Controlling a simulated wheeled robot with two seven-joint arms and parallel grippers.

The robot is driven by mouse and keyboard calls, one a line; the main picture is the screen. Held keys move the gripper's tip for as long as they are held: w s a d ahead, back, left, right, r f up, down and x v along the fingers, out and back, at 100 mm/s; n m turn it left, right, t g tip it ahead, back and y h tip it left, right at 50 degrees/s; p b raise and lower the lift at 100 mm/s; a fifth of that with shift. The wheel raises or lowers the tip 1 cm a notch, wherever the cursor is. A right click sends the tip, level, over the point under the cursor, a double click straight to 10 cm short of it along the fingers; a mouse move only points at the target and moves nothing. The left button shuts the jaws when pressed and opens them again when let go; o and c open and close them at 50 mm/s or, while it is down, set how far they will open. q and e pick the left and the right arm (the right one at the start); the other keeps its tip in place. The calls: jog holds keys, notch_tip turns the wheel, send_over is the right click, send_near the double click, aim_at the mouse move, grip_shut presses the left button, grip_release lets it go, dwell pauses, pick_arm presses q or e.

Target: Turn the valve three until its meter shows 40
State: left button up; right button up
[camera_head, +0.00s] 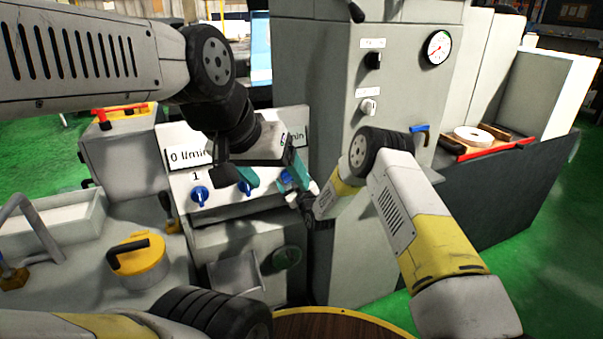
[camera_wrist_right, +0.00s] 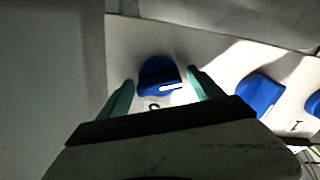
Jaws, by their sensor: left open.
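Valve three, a blue knob with a white mark, shows in the right wrist view (camera_wrist_right: 158,78) and at the right end of the panel in the head view (camera_head: 286,177). My right gripper (camera_wrist_right: 161,76) is open, with one teal finger on each side of this knob and small gaps visible. The label beside the knob is partly hidden. Valve three's meter (camera_head: 297,138) is mostly covered by my left gripper; only "min" is readable, not the number. My left gripper (camera_head: 236,178) is open in front of the panel, near the middle blue knob (camera_head: 244,188).
The left meter (camera_head: 188,158) reads 0 l/min above valve one (camera_head: 199,195). A yellow-lidded can (camera_head: 138,262) stands at the lower left. The tall grey cabinet (camera_head: 325,80) with a round gauge (camera_head: 437,47) stands right of the panel. The middle knob also shows in the wrist view (camera_wrist_right: 259,94).

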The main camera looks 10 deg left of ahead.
jog(key=v, duration=0.7)
jog(key=shift+s+d, duration=0.25)
jog(key=shift+s, duration=0.1)
